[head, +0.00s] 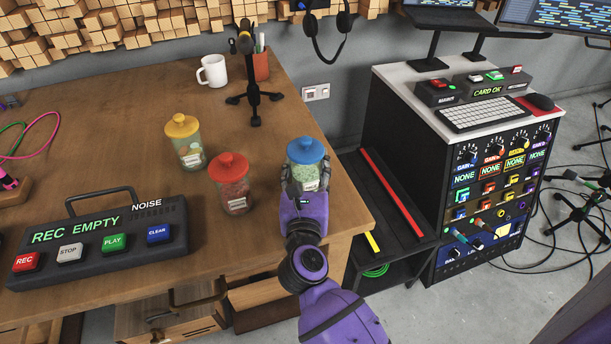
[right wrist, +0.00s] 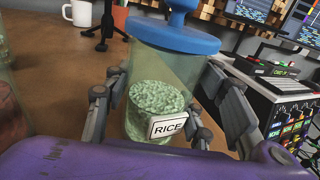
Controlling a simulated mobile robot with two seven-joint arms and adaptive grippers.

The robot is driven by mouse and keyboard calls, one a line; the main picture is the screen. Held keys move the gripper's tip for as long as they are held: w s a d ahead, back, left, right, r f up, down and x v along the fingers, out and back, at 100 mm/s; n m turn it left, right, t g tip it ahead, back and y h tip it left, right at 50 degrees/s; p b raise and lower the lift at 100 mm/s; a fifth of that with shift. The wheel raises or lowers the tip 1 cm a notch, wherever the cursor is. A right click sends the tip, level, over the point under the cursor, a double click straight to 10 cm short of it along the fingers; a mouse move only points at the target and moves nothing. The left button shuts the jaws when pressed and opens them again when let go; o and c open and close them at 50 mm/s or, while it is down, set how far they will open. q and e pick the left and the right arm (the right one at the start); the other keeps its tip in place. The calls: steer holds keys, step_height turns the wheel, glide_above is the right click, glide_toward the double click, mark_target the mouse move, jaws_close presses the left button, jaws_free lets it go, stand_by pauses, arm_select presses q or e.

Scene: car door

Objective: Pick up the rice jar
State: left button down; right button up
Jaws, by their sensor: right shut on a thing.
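The rice jar (head: 306,162) is clear with a blue lid and pale green grains, near the right side of the wooden table. In the right wrist view the jar (right wrist: 160,100) stands upright, close up, and its label reads RICE. My right gripper (head: 304,186) is shut on the jar from the front, with its fingers (right wrist: 165,105) on both sides of the glass. Whether the jar's base touches the table is hard to tell. My left gripper does not show.
A red-lidded jar (head: 234,184) stands just left of the rice jar, and a yellow-lidded jar (head: 186,142) stands farther left. A microphone stand (head: 254,98), a white mug (head: 212,71) and a recorder box (head: 98,240) are also on the table (head: 130,97). A rack (head: 470,170) stands right.

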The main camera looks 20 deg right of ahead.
steer(key=shift+c, duration=1.2)
steer(key=shift+r, duration=0.1)
steer(key=shift+c, duration=0.3)
